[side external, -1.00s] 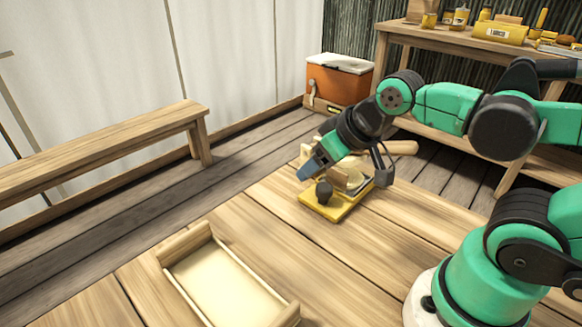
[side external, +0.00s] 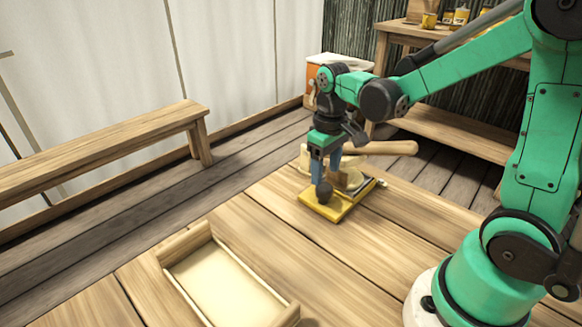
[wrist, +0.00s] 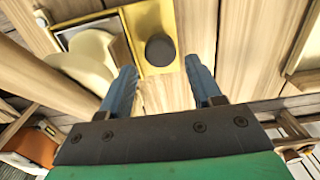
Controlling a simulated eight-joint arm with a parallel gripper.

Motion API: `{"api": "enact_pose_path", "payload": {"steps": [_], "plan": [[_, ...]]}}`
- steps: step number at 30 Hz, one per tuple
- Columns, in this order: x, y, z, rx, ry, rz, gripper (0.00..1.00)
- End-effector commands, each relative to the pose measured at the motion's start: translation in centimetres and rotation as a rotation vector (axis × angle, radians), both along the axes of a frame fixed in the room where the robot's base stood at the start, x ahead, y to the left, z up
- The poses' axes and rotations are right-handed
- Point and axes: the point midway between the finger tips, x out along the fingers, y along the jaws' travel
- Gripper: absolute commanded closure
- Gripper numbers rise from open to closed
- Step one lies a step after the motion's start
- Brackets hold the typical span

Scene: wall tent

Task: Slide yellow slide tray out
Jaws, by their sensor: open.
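The yellow slide tray (side external: 326,208) lies on the wooden table, with a dark round knob (side external: 324,190) standing at its near end. In the wrist view the tray (wrist: 150,22) shows at the top, and the knob (wrist: 160,50) appears between and beyond my fingertips. My gripper (side external: 327,185) points down over the tray, close to the knob. Its blue fingers (wrist: 163,78) are apart with nothing between them that I can see. Whether a finger touches the knob is unclear. A pale rounded piece (side external: 347,178) sits on the tray behind the knob, partly hidden by my fingers.
A shallow wooden tray (side external: 187,243) lies at the table's front left. A wooden handle (side external: 380,147) lies behind the yellow tray. A bench (side external: 100,145) stands at left, and an orange cooler (side external: 312,72) at the back. The table between the two trays is clear.

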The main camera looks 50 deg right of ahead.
Motion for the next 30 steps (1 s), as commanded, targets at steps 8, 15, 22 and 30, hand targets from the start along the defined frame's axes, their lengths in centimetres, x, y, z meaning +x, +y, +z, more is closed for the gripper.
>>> {"api": "enact_pose_path", "payload": {"steps": [8,15,22,30], "plan": [[0.0,0.0,-3.1,0.0,-0.002,0.0,0.42],[0.0,0.0,-3.8,-0.001,-0.002,0.0,0.42],[0.0,0.0,-3.8,-0.001,-0.003,0.0,0.62],[0.0,0.0,-3.8,-0.001,-0.003,0.0,1.0]]}}
